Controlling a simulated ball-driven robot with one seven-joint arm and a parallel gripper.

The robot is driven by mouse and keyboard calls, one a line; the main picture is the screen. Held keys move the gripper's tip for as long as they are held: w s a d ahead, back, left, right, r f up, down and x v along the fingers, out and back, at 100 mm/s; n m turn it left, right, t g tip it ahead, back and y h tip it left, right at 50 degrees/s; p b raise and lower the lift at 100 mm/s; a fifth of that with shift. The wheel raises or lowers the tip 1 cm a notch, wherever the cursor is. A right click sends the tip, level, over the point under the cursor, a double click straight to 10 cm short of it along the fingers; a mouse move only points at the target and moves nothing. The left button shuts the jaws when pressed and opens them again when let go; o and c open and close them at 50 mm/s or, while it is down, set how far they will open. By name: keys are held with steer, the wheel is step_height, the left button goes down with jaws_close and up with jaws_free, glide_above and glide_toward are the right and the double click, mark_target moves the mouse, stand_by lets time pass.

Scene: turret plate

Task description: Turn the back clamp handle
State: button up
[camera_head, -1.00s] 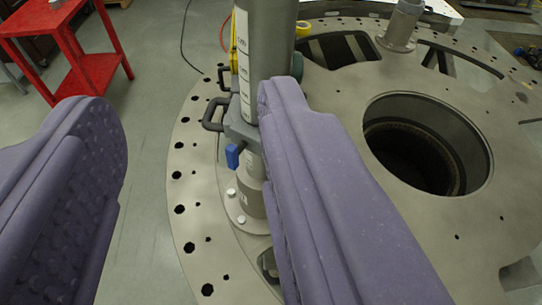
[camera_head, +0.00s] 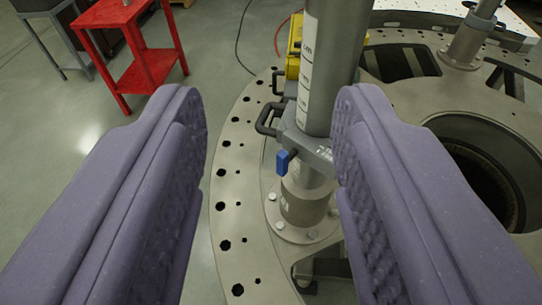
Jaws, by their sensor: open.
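A grey clamp (camera_head: 310,148) wraps the upright metal post (camera_head: 325,75) on the turret plate (camera_head: 232,165). A dark loop handle (camera_head: 266,120) sticks out from the clamp to the left, and a second dark handle (camera_head: 279,80) shows farther back beside the post. A blue-tipped lever (camera_head: 283,161) points down from the front of the clamp. My gripper (camera_head: 270,105) is open and empty. Its two purple fingers stand on either side of the handles in the picture, with the right finger overlapping the clamp's right side. I cannot tell whether that finger touches it.
The post stands on a bolted flange (camera_head: 302,223). A large round hole (camera_head: 480,170) opens in the plate at right. A shorter post (camera_head: 470,40) stands at the back right. A yellow object (camera_head: 294,45) is behind the main post. A red cart (camera_head: 130,60) stands back left, with clear floor before it.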

steer(key=w+a+f+m+t+y+p, duration=0.1)
steer(key=w+a+f+p, duration=0.25)
steer(key=w, duration=0.55)
steer(key=w+a+f+m+p, duration=0.1)
steer(key=w+a+f+p, duration=0.3)
steer(key=w, duration=0.5)
steer(key=m+g+h+p, duration=0.3)
steer(key=m+h+p, duration=0.25)
steer(key=h, duration=0.75)
glide_toward(280, 158)
steer(key=x, duration=0.3)
steer(key=b+x, duration=0.1)
steer(key=x, duration=0.6)
steer(key=shift+f, duration=0.15)
steer(key=shift+w+d, duration=0.25)
steer(key=shift+w, duration=0.15)
steer(key=shift+m, duration=0.25)
jaws_close()
